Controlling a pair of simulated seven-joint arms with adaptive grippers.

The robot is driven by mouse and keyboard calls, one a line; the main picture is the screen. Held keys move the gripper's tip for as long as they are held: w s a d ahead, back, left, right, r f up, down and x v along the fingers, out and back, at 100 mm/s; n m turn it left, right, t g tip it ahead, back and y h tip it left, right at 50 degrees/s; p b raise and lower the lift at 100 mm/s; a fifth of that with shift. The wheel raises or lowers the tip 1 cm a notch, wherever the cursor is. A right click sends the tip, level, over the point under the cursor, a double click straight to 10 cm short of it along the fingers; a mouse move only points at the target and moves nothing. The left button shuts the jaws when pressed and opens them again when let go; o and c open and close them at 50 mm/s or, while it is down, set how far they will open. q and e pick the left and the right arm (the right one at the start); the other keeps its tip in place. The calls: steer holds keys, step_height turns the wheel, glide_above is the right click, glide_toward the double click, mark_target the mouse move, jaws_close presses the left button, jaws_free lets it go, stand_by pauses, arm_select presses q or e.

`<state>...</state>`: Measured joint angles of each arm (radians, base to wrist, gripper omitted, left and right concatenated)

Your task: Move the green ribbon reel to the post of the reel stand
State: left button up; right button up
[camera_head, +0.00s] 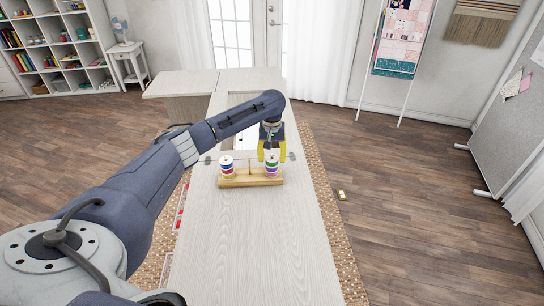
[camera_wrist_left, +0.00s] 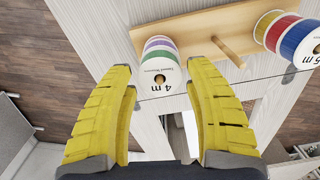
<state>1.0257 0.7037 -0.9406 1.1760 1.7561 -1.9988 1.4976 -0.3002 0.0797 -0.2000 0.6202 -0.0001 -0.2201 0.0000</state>
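The wooden reel stand (camera_head: 251,178) stands on the pale table. On its right end is a short stack with the green ribbon reel (camera_head: 272,162) on top, above a purple one. In the left wrist view the green reel (camera_wrist_left: 160,54) shows its white "4 m" face. The bare post (camera_head: 249,165) stands mid-stand; it also shows in the left wrist view (camera_wrist_left: 228,51). My left gripper (camera_head: 271,157) is pointed down over the right stack, open, with its yellow fingers (camera_wrist_left: 160,75) either side of the green reel's line. Contact cannot be told. My right gripper is not in view.
A second stack of yellow, red and blue reels (camera_head: 227,166) with a "5 m" face stands on the stand's left end. The near tabletop (camera_head: 245,235) is clear. A small yellowish item (camera_head: 341,195) lies on the floor to the right.

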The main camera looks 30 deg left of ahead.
arm_select(q)
steer(key=shift+o, duration=0.9)
step_height(320, 180, up, 12)
steer(key=shift+f, duration=0.1)
stand_by(0.3)
